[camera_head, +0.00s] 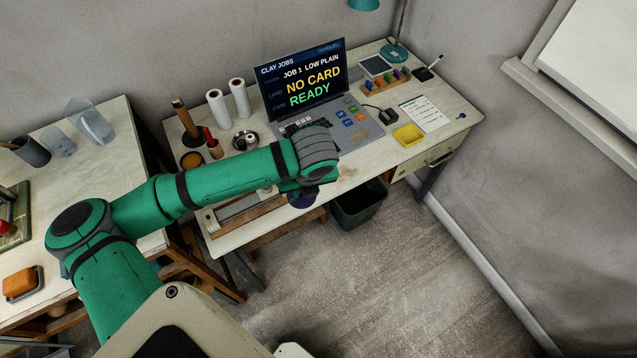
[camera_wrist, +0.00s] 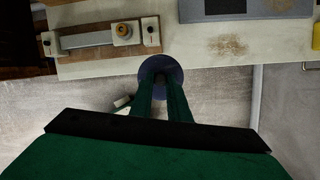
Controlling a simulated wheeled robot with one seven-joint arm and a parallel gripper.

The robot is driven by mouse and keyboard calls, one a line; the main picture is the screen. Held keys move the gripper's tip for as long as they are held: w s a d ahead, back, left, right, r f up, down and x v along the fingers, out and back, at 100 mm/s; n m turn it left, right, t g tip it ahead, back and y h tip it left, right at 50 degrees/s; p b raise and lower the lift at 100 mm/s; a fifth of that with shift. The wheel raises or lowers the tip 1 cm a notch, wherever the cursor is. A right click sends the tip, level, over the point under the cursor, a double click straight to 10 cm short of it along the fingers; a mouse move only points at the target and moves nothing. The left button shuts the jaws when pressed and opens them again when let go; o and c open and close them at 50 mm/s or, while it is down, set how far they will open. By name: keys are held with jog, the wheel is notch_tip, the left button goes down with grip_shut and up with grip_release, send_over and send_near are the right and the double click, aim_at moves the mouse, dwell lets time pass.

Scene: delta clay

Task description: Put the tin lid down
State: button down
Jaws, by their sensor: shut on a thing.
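The tin lid (camera_wrist: 161,66) is a dark blue disc held in my gripper (camera_wrist: 160,84). The two green fingers are shut on it and cover part of its face. In the wrist view the lid overlaps the front edge of the desk (camera_wrist: 205,60), partly over the desk and partly over the floor. In the head view the lid (camera_head: 302,199) shows below the end of my arm, in front of the desk's front edge. Its exact height above the desk is hard to tell. My arm hides part of the desk's left side.
A wooden fixture with a metal bar (camera_wrist: 100,37) lies left of the lid. The console (camera_head: 352,125) with its screen (camera_head: 303,80) stands behind. The desk strip with brown smudges (camera_wrist: 228,46) is clear.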

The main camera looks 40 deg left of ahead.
jog(key=w, duration=0.1)
jog(key=w+f, duration=0.1)
jog(key=w, duration=0.2)
jog(key=shift+a+f, duration=0.1)
jog(key=shift+f, duration=0.25)
send_over(321, 190)
jog(key=s, duration=0.1)
jog(key=f, duration=0.5)
jog(key=shift+s, duration=0.2)
jog(key=shift+w+f, duration=0.5)
jog(key=shift+f, duration=0.05)
jog(key=shift+w+f, duration=0.15)
jog(key=shift+f, duration=1.45)
jog(key=shift+f, duration=0.2)
jog(key=c, duration=1.7)
grip_release()
